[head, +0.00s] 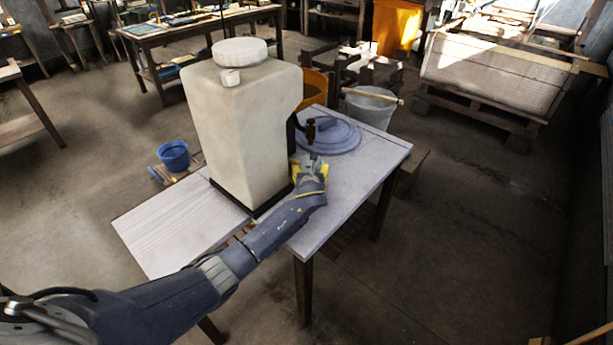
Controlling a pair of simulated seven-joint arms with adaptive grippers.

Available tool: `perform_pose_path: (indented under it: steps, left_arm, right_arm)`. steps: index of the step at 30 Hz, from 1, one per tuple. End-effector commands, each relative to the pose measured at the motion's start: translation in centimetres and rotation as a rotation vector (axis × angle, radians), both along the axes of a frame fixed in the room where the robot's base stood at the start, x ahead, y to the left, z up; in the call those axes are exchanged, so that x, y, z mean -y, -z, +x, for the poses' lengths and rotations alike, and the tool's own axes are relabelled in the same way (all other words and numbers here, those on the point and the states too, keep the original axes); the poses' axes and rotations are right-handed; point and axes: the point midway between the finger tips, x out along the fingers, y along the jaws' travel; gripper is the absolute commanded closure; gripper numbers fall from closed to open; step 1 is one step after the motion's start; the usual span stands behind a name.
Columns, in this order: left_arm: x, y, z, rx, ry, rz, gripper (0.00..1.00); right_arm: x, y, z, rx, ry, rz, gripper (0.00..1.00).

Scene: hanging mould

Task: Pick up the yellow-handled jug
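My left arm reaches in from the lower left. My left gripper (309,163) is over the table beside the lower right edge of a large cream block-shaped mould (243,128). Yellow patches show around the gripper; I cannot tell whether they belong to it or to a jug handle. No jug can be made out clearly. The finger gap is too small to read, so I cannot tell whether the gripper is open or shut. My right gripper is not in view.
The mould stands upright on a grey table (375,160). A round blue-grey lid-like disc (340,135) lies behind the gripper, near a dark upright fitting (310,130). A grey bucket (371,108) stands behind the table, and a blue bucket (173,155) at left. The table's right part is clear.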

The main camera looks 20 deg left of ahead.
Motion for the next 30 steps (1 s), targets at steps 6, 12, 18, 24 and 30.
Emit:
perform_pose_path:
  steps: [6,12,18,24,30]
  left_arm:
    - [-0.08,0.20,0.30,-0.001,0.000,0.000,0.20]
    - [-0.07,0.20,0.29,-0.001,0.000,0.000,0.24]
    - [-0.07,0.19,0.28,-0.001,0.000,0.000,0.47]
    - [-0.07,0.19,0.28,-0.001,0.000,0.000,0.71]
    - [-0.07,0.05,0.33,0.001,0.000,-0.001,0.79]
  right_arm:
    - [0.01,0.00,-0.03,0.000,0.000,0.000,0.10]
    - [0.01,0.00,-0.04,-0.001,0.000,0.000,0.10]
    - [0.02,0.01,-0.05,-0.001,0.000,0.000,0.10]
    - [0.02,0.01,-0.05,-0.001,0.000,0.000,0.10]
    - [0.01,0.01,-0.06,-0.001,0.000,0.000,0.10]
